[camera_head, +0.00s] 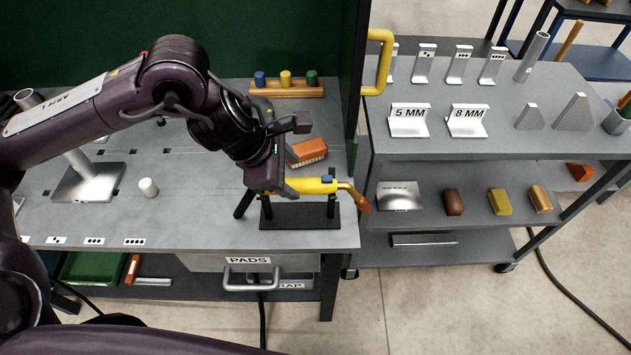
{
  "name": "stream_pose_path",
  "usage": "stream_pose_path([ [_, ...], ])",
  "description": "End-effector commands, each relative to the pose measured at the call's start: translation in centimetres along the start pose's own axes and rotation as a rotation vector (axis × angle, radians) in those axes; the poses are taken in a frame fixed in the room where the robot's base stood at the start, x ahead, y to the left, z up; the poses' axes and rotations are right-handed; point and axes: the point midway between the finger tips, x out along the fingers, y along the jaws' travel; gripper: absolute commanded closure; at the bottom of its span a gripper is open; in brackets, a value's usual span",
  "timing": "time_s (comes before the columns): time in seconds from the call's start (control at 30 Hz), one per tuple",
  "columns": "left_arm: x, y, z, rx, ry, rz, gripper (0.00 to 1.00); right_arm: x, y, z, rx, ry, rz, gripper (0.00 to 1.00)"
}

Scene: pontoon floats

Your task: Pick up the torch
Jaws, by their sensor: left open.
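The torch (312,185) has a yellow body with a blue button and a bent neck ending in a copper-coloured nozzle. It lies level across a black stand (300,216) near the bench's front right corner, its nozzle pointing right past the bench edge. My left gripper (292,160) is open at the torch's left end, with one finger behind it and one close to the yellow body. The gripper hides the torch's left end, and I cannot tell whether a finger touches it. My right gripper is not in view.
An orange-brown brush-like block (307,151) lies just behind the torch. A wooden rack (287,90) with coloured pegs stands at the back. A white cylinder (148,187) stands left on the bench. A grey shelf cart (470,140) with labelled holders stands right, beyond a gap.

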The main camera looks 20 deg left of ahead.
Motion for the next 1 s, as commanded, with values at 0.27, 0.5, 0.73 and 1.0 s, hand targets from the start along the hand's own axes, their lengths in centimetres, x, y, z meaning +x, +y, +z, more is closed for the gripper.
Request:
stream_pose_path([
  [0.27,2.4,0.1,-0.3,0.014,0.012,-0.007,0.45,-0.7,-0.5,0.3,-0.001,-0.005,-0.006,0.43],
  [0.5,5.8,0.0,0.1,0.012,0.012,-0.007,0.45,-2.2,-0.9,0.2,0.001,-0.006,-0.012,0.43],
  [0.73,7.5,0.1,0.1,0.014,0.011,-0.003,0.45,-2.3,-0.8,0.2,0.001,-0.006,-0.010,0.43],
  [1.0,7.5,0.1,0.1,0.014,0.010,-0.003,0.58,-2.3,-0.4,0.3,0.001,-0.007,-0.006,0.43],
])
